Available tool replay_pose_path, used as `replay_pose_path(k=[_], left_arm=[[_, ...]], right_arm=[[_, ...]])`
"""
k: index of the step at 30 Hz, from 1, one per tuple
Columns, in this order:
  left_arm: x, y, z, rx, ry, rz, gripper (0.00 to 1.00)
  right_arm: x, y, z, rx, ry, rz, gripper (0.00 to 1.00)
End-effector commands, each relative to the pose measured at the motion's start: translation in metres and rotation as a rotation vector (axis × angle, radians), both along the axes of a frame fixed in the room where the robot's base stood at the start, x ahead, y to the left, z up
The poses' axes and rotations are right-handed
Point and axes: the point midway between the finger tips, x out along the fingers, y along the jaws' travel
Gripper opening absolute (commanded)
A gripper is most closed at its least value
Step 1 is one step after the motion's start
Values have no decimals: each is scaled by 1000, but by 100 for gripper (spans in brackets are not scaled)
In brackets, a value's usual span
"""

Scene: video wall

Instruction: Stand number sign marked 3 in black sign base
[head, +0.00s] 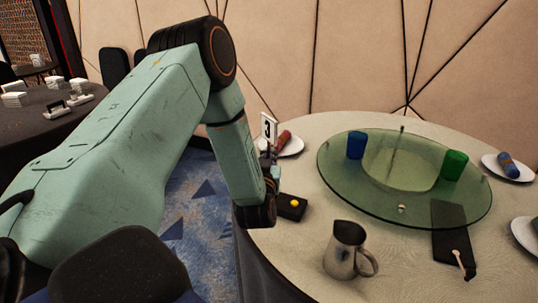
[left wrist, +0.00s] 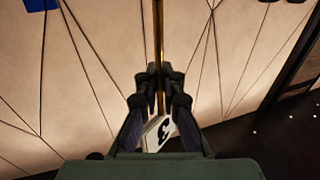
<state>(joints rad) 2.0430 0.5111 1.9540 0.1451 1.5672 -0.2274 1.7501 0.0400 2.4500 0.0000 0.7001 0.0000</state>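The white number sign marked 3 (head: 268,130) stands upright just above my left gripper (head: 271,176), at the left edge of the round table. In the left wrist view the fingers of my left gripper (left wrist: 159,78) are closed in, and the white sign (left wrist: 159,133) with its black figure shows between them. The sign's lower end is hidden by the gripper in the head view. I cannot pick out the black sign base for certain. A flat black piece (head: 291,209) with a yellow ball on it lies beside the gripper. My right gripper is not in view.
The table (head: 310,235) carries a glass turntable (head: 335,180) with a blue cup (head: 356,145) and a green cup (head: 454,165). A metal pitcher (head: 344,252) stands at the front. Plates with rolled napkins lie around. A dark table (head: 30,125) stands at the left.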

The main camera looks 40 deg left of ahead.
Motion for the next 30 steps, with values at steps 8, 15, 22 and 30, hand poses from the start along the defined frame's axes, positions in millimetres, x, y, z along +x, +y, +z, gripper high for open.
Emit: replay_pose_path(k=[8, 15, 22, 30], left_arm=[[0, 0, -8, 1, -1, 0, 0], [0, 0, -14, 1, -1, 0, 0], [0, 0, -20, 1, -1, 0, 0], [0, 0, -27, 1, -1, 0, 0]], right_arm=[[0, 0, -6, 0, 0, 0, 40], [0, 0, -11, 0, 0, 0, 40], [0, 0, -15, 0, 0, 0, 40], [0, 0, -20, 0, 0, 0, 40]])
